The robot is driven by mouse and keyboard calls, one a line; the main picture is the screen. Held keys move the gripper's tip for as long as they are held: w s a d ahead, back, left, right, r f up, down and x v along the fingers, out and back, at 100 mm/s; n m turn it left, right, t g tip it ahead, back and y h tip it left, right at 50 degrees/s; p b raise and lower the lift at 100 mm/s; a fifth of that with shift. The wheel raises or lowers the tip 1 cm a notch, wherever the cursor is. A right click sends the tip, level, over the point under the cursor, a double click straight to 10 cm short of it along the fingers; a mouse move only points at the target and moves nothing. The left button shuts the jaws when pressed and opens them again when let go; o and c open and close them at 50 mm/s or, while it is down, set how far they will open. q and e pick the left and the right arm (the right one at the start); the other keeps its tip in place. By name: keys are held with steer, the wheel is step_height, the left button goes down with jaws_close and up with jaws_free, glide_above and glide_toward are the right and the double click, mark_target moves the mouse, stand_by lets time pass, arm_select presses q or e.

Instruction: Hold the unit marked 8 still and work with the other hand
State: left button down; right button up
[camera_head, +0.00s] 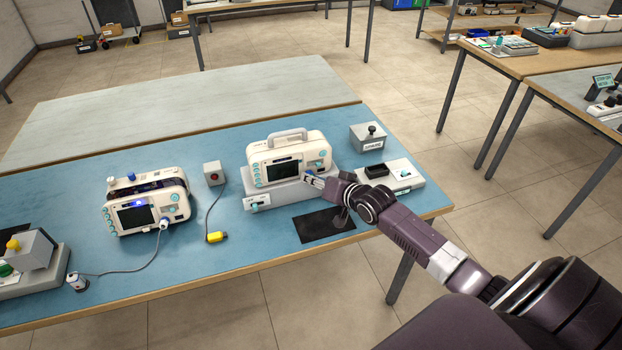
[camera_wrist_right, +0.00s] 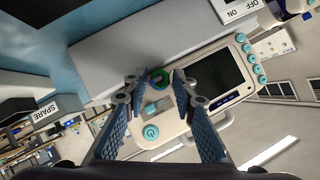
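A cream monitor unit (camera_head: 262,160) with a grey top handle and dark screen sits on a grey dock (camera_head: 262,199) on the blue table. A second cream unit (camera_head: 174,190) stands at left, with a cable plugged into its front. I cannot read an 8 on either. My right gripper (camera_head: 312,179) is at the lower right front of the docked unit. In the right wrist view its two fingers (camera_wrist_right: 157,82) are apart, either side of a green ring (camera_wrist_right: 160,80) on the unit's face (camera_wrist_right: 178,122); contact is unclear. My left gripper is out of view.
A grey box with a black knob (camera_head: 372,130), marked SPARE in the wrist view, stands behind right. A white tray (camera_head: 405,183) is right. A small red-button box (camera_head: 214,172) and yellow plug (camera_head: 216,237) lie between the units. A black mat (camera_head: 312,227) is in front.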

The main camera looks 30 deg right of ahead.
steer(key=shift+o, duration=0.9)
steer(key=v, duration=1.2)
steer(key=s+a+f+n+g, duration=0.4)
steer(key=s+a+f+g, duration=0.1)
steer(key=s+a+f, duration=0.6)
steer(key=s+a+n+g, duration=0.2)
steer(key=s+a, duration=0.2)
steer(key=s, duration=0.3)
steer(key=s+a+n+g, duration=0.2)
steer(key=s+a, duration=0.2)
steer(key=s, duration=0.4)
step_height(320, 180, down, 28)
steer(key=s+g, duration=0.2)
steer(key=s+d+f+g+b, duration=0.1)
steer(key=s+d+f, duration=0.2)
steer(key=s+f, duration=1.2)
steer(key=shift+s+d+f+n, duration=0.2)
steer(key=shift+s+f+n, duration=0.1)
steer(key=shift+s, duration=0.5)
